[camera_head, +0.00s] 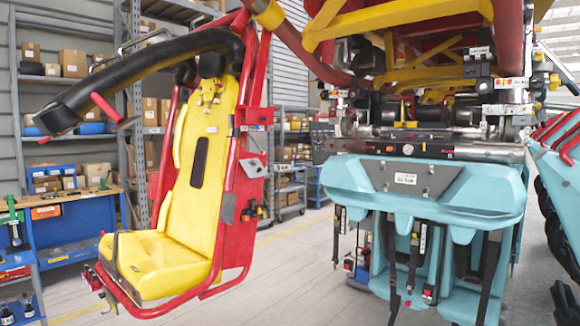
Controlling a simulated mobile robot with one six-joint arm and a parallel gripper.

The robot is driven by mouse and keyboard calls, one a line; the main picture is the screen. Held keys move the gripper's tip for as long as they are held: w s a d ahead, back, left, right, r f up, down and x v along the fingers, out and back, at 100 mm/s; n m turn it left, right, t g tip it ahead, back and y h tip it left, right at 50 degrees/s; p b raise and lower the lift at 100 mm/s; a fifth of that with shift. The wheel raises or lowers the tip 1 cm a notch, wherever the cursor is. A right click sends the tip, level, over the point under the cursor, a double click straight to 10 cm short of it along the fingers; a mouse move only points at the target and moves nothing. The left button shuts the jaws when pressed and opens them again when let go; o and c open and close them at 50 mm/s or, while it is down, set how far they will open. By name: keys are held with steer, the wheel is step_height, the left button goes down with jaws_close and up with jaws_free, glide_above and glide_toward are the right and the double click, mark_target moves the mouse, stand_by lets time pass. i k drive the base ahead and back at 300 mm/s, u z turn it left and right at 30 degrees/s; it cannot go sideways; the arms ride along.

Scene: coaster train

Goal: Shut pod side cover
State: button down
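A pod with a yellow seat (196,170) in a red tube frame (242,180) hangs at the left. A thick black padded bar (140,75) reaches out from its top toward the left, raised above the seat. A small panel (253,167) shows on the frame's right side; I cannot tell whether it is the side cover or whether it is open. A light-blue shell (430,190) with several hanging straps is at the right. My gripper is not in view.
Shelves with boxes (72,63) and a blue workbench (70,230) stand behind at the left. Red and yellow beams (400,20) cross overhead. Another light-blue vehicle part (560,190) is at the right edge. Grey floor (295,265) lies clear between pod and shell.

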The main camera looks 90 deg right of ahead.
mark_target(253, 168)
steer(key=u, duration=0.35)
steer(key=k, duration=0.45)
steer(key=z, duration=2)
steer(key=i, duration=1)
steer(key=z, duration=0.1)
steer(key=k, duration=0.3)
steer(key=z, duration=0.05)
